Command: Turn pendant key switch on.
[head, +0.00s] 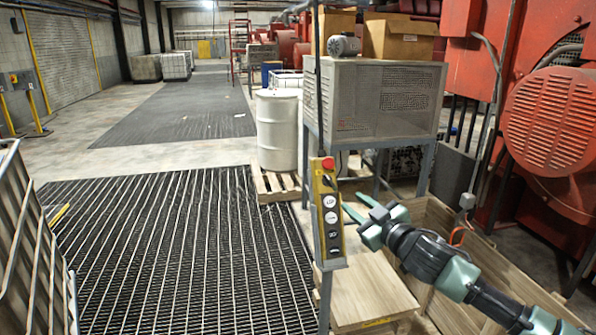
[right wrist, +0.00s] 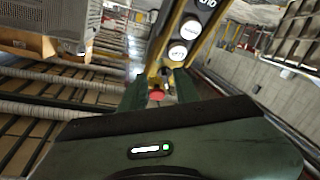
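The yellow pendant (head: 318,228) hangs upright on a dark vertical line, with a red mushroom button (head: 328,163) at its top. A small dark knob (head: 326,181), which looks like the key switch, sits just under the red button; its angle is too small to tell. Round pale and dark buttons run below it. My right gripper (head: 353,202) is open and empty, just right of the pendant with its fingertips pointing at it. In the right wrist view the red button (right wrist: 156,95) shows between the spread fingers, with white buttons (right wrist: 177,52) beyond. My left gripper is not in view.
A wooden box or step (head: 368,290) lies below the pendant. A grey vented cabinet (head: 385,95) on legs and a white drum (head: 278,130) stand behind. Red machinery (head: 550,120) fills the right. A wire cage (head: 30,255) is at left; the dark floor mat (head: 170,240) between is clear.

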